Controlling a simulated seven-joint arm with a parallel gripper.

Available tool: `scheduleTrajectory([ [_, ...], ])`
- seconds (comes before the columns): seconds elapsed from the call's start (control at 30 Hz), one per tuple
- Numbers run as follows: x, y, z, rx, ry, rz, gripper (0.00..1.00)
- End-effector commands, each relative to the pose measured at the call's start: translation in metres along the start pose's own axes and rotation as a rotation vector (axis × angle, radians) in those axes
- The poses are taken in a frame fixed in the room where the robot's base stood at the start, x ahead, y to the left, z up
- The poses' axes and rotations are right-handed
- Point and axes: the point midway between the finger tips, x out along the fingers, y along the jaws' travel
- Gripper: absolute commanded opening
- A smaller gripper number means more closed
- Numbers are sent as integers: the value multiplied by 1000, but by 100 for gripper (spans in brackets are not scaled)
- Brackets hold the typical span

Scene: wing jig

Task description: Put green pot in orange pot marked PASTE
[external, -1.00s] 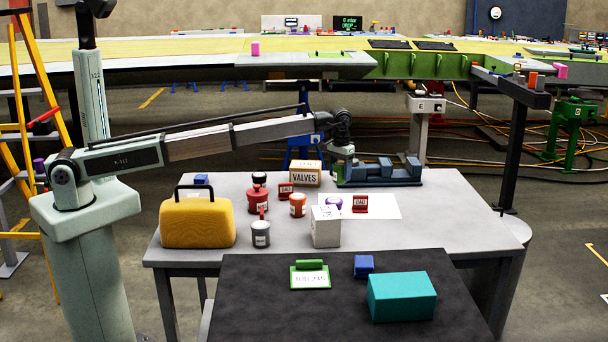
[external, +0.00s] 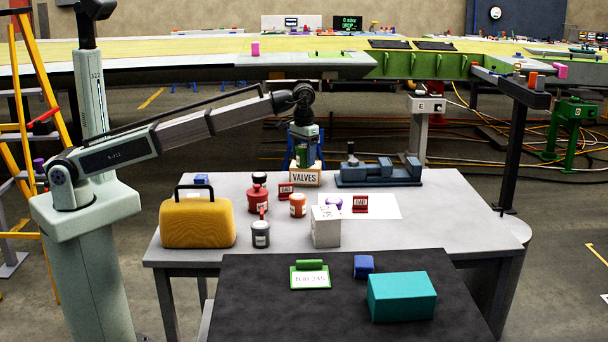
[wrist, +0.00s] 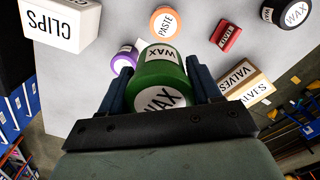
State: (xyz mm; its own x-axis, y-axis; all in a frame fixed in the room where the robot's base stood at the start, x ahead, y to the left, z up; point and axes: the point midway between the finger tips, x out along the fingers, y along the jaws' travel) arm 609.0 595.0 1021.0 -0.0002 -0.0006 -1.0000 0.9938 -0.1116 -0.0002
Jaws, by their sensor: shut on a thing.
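My gripper (wrist: 158,90) is shut on the green pot (wrist: 160,72), with one blue finger on each side of it. The pot carries white WAX labels. In the external view my gripper (external: 305,150) is above and behind the VALVES box, which partly hides it. The green pot shows there only as a small patch of green. The orange pot marked PASTE (wrist: 165,22) stands on the grey table, apart from the green pot and beyond it in the wrist view. It also shows in the external view (external: 297,206), in front of the VALVES box.
The VALVES box (external: 304,178) stands close to my gripper. Around the orange pot are a red block (external: 286,191), a red pot (external: 257,203), a purple thing (external: 334,203) and a white box (external: 326,228). A blue vise (external: 380,174) stands at the back right.

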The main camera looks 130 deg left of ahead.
Motion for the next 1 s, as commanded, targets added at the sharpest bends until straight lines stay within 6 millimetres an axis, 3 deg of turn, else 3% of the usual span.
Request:
scheduleTrajectory([
  [0.13, 5, -14, 18, -57, 0, 0, 28],
  [0.37, 13, -14, 17, -112, -1, 0, 28],
  [0.7, 62, -14, 17, -112, -1, -1, 28],
  [1.0, 89, -14, 17, -112, -1, -1, 28],
])
